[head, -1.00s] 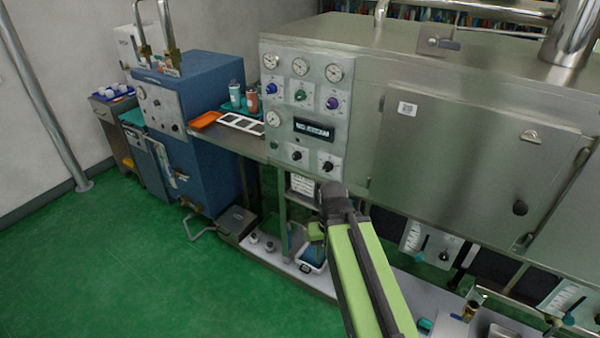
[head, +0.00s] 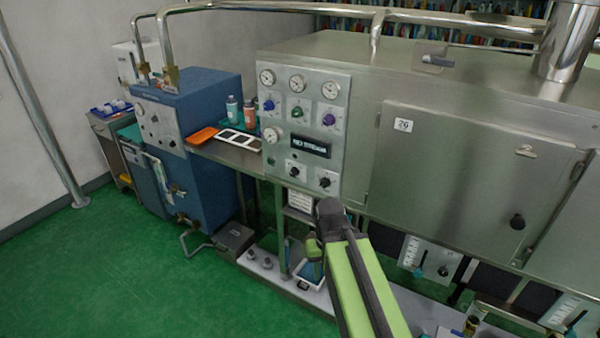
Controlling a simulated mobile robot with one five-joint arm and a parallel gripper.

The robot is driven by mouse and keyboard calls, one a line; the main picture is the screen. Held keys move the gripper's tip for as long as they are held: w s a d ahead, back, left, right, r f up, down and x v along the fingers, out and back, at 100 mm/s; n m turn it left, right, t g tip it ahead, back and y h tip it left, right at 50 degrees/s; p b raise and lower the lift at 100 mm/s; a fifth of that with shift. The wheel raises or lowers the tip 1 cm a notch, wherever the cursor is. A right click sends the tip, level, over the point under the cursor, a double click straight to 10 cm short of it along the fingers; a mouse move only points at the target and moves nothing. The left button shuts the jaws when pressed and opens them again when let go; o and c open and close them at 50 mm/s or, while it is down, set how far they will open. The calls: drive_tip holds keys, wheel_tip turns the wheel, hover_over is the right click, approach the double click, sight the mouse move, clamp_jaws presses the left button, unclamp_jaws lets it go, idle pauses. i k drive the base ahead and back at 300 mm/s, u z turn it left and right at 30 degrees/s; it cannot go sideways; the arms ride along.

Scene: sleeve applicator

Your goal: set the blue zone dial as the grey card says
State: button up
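The blue zone dial (head: 269,105) is a small blue knob on a pale plate. It sits at the upper left of the control panel on the steel machine, below a round gauge. Its pointer setting is too small to read. I cannot make out a grey card for certain; a small white card with print (head: 300,201) hangs below the panel, its text unreadable. My arm reaches up from the bottom of the head view, and its dark end (head: 330,215) is below and right of the dial, apart from it. The fingers of my gripper cannot be made out.
A green knob (head: 297,112) and a purple knob (head: 329,119) sit right of the blue one. Two black knobs (head: 294,172) (head: 325,182) are lower on the panel. A shelf with an orange tray (head: 202,135) and bottles is left of it. Green floor at left is open.

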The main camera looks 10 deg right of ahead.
sight(269, 105)
drive_tip(key=k, duration=1.35)
drive_tip(key=u, duration=0.45)
drive_tip(key=i, duration=0.8)
drive_tip(key=u, duration=0.7)
drive_tip(key=i, duration=0.85)
drive_tip(key=u, duration=0.05)
